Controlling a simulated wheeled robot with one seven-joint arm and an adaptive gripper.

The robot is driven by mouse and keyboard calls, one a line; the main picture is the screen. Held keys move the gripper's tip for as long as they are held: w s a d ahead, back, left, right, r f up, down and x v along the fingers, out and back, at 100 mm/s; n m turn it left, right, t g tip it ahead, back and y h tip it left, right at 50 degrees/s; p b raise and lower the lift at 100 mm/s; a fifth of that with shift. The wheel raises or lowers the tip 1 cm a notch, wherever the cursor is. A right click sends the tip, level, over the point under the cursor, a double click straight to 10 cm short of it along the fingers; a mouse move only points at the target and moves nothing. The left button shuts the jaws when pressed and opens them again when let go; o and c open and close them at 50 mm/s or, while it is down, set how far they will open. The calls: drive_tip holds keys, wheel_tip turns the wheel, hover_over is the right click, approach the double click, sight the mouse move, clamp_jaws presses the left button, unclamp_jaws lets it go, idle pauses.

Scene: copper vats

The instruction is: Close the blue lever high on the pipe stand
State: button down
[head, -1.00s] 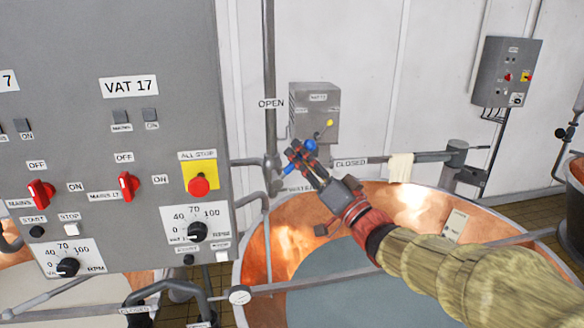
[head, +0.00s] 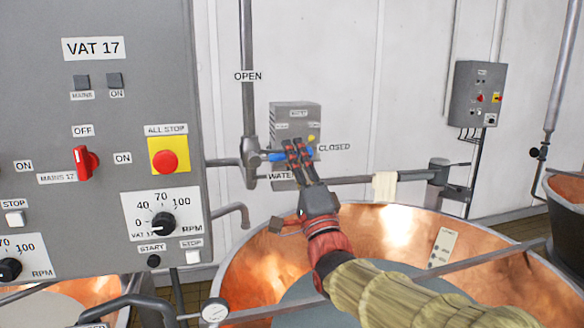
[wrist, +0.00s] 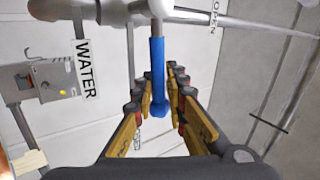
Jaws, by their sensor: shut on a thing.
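The blue lever (head: 275,156) sits on a grey valve on the upright pipe (head: 248,120). It points right, almost level, towards the CLOSED label (head: 334,147); the OPEN label (head: 247,76) is higher up the pipe. My gripper (head: 296,147) is shut on the lever's outer part, and its fingers hide some of it in the head view. In the wrist view the lever (wrist: 158,70) runs between the two fingers of my gripper (wrist: 162,82), its rounded end deep between them. The WATER label (head: 281,176) is just below the valve.
A grey wall box (head: 296,112) is close behind the lever. A level pipe with a cloth (head: 384,186) runs right below it. The copper vat (head: 400,225) lies under my arm. The large control panel (head: 110,50) stands close on the left.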

drive_tip(key=shift+f+m+h+b, duration=0.4)
drive_tip(key=shift+m+h+b, duration=0.2)
drive_tip(key=shift+m+b, duration=0.25)
drive_tip(key=shift+m, duration=0.25)
drive_tip(key=shift+w+f, duration=0.1)
drive_tip(key=shift+f, duration=0.15)
drive_tip(key=c, duration=1.9)
unclamp_jaws()
drive_tip(key=shift+d, duration=0.1)
drive_tip(key=shift+r, duration=0.1)
drive_tip(key=shift+s, duration=0.25)
drive_tip(key=v, duration=1.1)
drive_tip(key=shift+s+f, duration=0.15)
drive_tip(key=shift+f, duration=0.25)
